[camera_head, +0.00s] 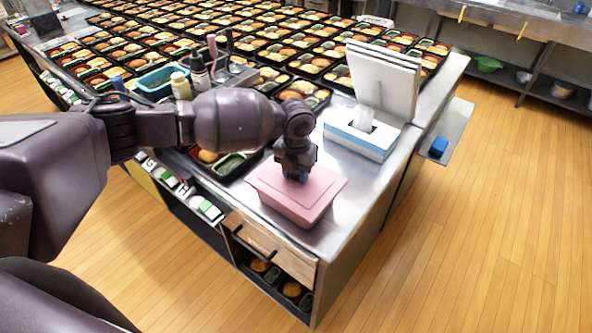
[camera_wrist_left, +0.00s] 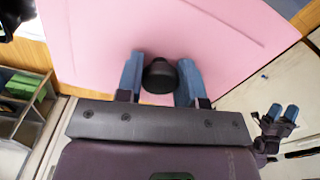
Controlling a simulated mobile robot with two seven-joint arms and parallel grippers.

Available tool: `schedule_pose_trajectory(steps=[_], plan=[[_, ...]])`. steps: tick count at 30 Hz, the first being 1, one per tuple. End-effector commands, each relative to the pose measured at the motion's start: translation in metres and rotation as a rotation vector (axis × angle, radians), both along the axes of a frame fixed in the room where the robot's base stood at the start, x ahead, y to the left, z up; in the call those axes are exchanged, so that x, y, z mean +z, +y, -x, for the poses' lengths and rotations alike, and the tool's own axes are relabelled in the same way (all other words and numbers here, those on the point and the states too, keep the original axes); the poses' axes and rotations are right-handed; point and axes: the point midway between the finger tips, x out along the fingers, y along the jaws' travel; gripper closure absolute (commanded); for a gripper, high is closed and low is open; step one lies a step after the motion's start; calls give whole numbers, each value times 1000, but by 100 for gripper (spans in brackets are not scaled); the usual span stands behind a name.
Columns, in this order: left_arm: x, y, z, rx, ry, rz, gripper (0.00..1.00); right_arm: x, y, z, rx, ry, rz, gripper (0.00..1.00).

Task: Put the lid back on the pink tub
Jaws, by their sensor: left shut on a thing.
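The pink tub (camera_head: 304,212) stands at the near corner of the steel counter. The pink lid (camera_head: 326,187) covers its top, close to its rim; I cannot tell whether it is fully seated. My left gripper (camera_head: 295,177) is above the lid, pointing down. In the left wrist view, its blue fingers (camera_wrist_left: 160,82) are shut on the lid's black knob (camera_wrist_left: 159,75), with one finger on each side. The pink lid (camera_wrist_left: 220,40) fills much of that view. My right gripper (camera_wrist_left: 282,112) shows small at the right of the left wrist view, its blue fingertips apart and empty.
A tissue box (camera_head: 361,135) and white upright panels (camera_head: 383,80) stand behind the tub. Food trays (camera_head: 230,165) lie left of it, partly behind my arm. Bottles (camera_head: 200,72) and a teal bin (camera_head: 157,82) stand further back. The counter's edge is close to the tub.

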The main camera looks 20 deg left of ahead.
Motion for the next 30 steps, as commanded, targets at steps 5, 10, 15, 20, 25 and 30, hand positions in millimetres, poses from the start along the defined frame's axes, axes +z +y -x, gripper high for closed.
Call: schedule_pose_trajectory(steps=[5, 10, 15, 20, 25, 30], plan=[[0, 0, 0, 0, 0, 0, 93, -2, -1, 5, -4, 11, 0, 46], [0, 0, 0, 0, 0, 0, 93, -6, -1, 9, -6, 20, 0, 46], [0, 0, 0, 0, 0, 0, 47, -6, -1, 9, -6, 21, 0, 46], [0, 0, 0, 0, 0, 0, 36, -5, -1, 6, -5, 15, -1, 46], [0, 0, 0, 0, 0, 0, 26, -2, 0, 1, -2, 6, -1, 46], [0, 0, 0, 0, 0, 0, 10, 1, 1, -2, 0, -2, -1, 46]])
